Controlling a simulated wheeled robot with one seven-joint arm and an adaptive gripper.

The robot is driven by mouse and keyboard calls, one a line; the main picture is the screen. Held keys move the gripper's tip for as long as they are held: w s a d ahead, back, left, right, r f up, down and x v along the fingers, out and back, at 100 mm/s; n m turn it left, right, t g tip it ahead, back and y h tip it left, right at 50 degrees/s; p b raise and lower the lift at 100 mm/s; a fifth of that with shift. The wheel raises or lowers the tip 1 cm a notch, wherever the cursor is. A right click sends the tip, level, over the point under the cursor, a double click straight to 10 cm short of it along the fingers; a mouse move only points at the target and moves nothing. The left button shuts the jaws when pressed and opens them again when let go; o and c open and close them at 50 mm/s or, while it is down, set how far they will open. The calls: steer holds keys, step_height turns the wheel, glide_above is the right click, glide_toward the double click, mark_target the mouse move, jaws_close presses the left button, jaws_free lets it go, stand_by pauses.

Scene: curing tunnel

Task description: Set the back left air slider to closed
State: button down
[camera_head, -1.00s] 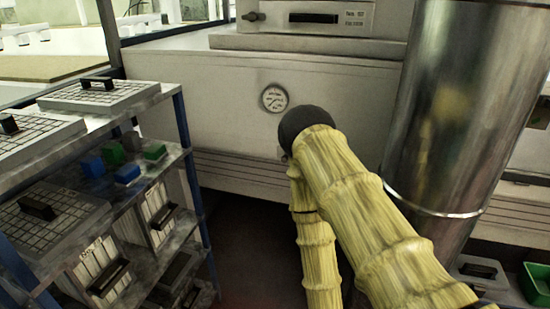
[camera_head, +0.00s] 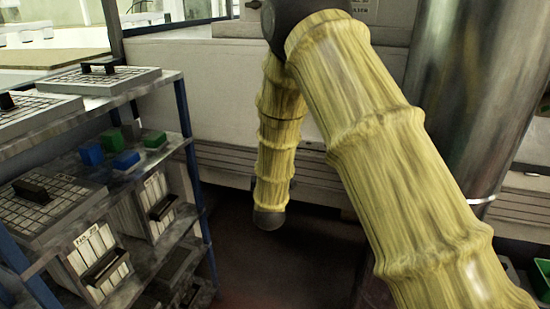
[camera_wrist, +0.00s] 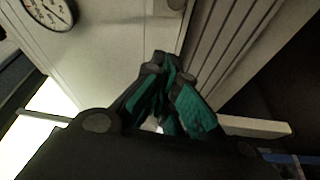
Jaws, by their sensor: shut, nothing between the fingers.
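I cannot make out the back left air slider for certain in either current view. In the head view my yellow-sleeved arm covers the middle of the housing, and the gripper itself does not show.
A round dial gauge (camera_wrist: 50,12) is on the panel in the wrist view. A shelf rack (camera_head: 185,105) with blue and green blocks and handled boxes stands at the left. A shiny metal duct (camera_head: 470,95) stands at the right. Dark floor (camera_head: 250,265) lies between them.

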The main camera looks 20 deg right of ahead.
steer(key=w+d+p, duration=0.2)
steer(key=w+d, duration=0.3)
steer(key=w, duration=0.2)
steer(key=shift+w+d, duration=0.25)
steer(key=shift+d, duration=0.1)
stand_by(0.4)
steer(key=shift+f, duration=0.1)
